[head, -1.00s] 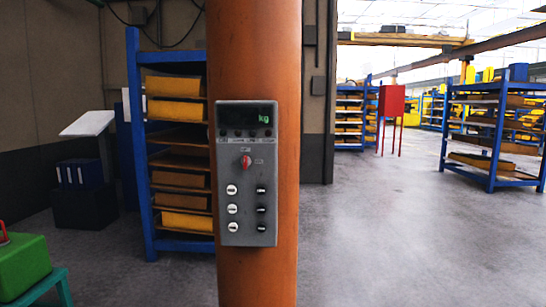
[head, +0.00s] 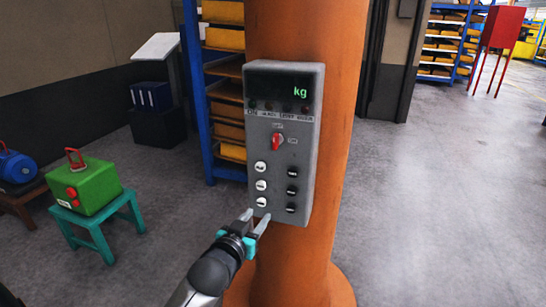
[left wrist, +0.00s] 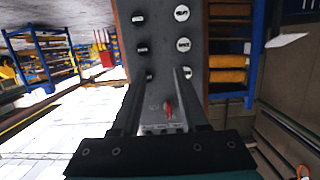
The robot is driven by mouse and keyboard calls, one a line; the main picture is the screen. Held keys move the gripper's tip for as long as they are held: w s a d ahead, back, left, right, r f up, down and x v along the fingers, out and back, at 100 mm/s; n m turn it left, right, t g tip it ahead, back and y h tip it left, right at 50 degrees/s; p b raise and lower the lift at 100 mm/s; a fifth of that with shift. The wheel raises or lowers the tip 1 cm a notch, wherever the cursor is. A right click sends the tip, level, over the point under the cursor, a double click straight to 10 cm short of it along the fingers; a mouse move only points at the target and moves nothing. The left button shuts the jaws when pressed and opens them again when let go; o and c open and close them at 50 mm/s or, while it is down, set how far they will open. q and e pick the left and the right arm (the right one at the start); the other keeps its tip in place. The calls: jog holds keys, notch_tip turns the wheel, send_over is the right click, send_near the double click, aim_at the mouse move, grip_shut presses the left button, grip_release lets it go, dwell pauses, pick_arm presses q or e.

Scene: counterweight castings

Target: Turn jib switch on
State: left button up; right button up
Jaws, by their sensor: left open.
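A grey control box (head: 262,125) is fixed to an orange column (head: 343,120). It has a dark display reading "kg" in green, a red rotary switch (head: 277,142) in the middle, and white and black buttons below. My left gripper (head: 258,220) is open and empty, just in front of the lower edge of the box. In the left wrist view the red switch (left wrist: 168,108) shows between the two fingers; I see no finger touching it. The exact switch position is hard to read. My right gripper is not in view.
A blue rack (head: 190,90) with yellow bins stands behind the column at left. A green box with a red handle (head: 86,188) sits on a teal stool (head: 97,228) at left. The floor right of the column is clear.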

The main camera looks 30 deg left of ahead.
pick_arm(q)
jog(key=t+p, duration=0.2)
send_near(274, 140)
jog(key=v, duration=0.6)
jog(key=shift+n+y, duration=0.3)
jog(key=shift+y, duration=0.1)
jog(key=x, duration=1.5)
jog(key=shift+w+d+f, duration=0.15)
jog(key=shift+w+d, duration=0.15)
jog(key=shift+w, duration=0.05)
grip_shut()
